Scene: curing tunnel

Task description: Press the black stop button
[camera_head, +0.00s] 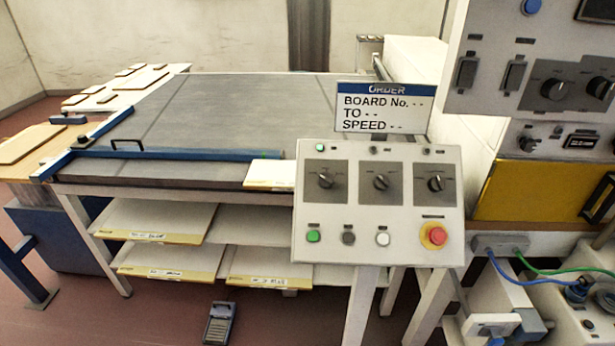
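A pale control panel (335,268) stands on a leg at the centre right. Its lower row holds a green button (313,236), a small dark button (348,238), a white button (382,239) and a large red mushroom button (437,236) on a yellow ring. The dark button, which looks black or dark grey, sits between the green and white ones. The labels above the buttons are too small to read. Three rotary knobs sit above them. Neither of my grippers is in view, and nothing covers the panel.
An order sign (382,108) stands on the panel's top edge. A wide grey table (220,110) with a blue rail (180,154) lies behind and left. Shelves with boards are below it. A tall control cabinet (480,28) and cables are at right. A foot pedal (219,322) lies on the floor.

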